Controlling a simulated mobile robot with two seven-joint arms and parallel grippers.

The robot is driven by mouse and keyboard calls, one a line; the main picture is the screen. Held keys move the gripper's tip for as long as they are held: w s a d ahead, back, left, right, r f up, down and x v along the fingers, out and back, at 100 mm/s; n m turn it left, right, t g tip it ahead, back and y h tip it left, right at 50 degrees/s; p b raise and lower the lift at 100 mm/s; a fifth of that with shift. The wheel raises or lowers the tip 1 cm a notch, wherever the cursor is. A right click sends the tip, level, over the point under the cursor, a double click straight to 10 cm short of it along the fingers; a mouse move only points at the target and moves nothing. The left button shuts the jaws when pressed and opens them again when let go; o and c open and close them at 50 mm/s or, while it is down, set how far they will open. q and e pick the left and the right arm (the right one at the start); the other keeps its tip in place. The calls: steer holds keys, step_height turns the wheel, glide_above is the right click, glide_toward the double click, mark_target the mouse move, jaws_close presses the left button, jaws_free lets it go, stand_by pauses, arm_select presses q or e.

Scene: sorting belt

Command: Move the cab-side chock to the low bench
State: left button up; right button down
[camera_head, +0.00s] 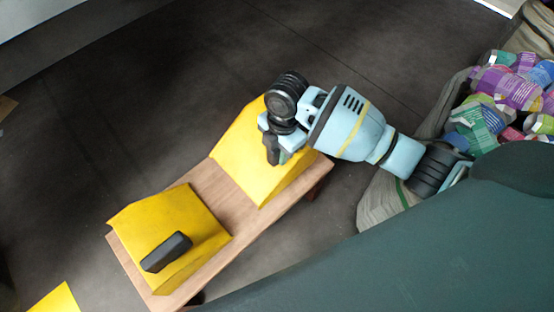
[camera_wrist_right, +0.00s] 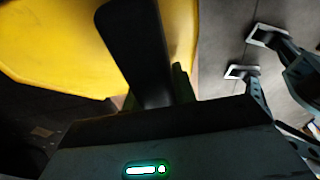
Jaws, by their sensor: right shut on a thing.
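The low bench (camera_head: 222,191) is a narrow wooden plank slanting across the middle of the head view. A yellow wedge chock (camera_head: 235,149) is at its far end, and my right gripper (camera_head: 276,155) is shut on its handle. In the right wrist view the dark handle (camera_wrist_right: 135,45) stands between the fingers, with the yellow chock (camera_wrist_right: 50,50) behind it. I cannot tell whether this chock rests on the bench or hangs just above it. A second yellow chock (camera_head: 178,220) with a black handle sits on the near end. My left gripper is not in view.
Sacks (camera_head: 385,200) filled with crushed cans (camera_head: 490,100) stand at the right, beside my right arm. Another flat yellow shape (camera_head: 56,300) shows at the bottom left edge. The dark floor (camera_head: 130,120) left of and beyond the bench is clear.

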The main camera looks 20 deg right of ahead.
step_height(320, 180, down, 4)
steer(key=shift+r+b, duration=0.1)
steer(key=shift+b, duration=0.85)
steer(key=shift+f, duration=0.55)
steer(key=shift+r, duration=0.1)
steer(key=c, duration=1.1)
jaws_free()
steer(key=shift+f, duration=0.25)
steer(key=r+p, duration=0.1)
steer(key=r, duration=0.3)
steer(key=d+r+p, duration=0.1)
steer(key=r+p, duration=0.1)
steer(key=r, duration=0.2)
steer(key=r+p, duration=0.1)
steer(key=r, duration=0.3)
steer(key=shift+w+d+r, duration=0.15)
steer(key=shift+w, duration=0.1)
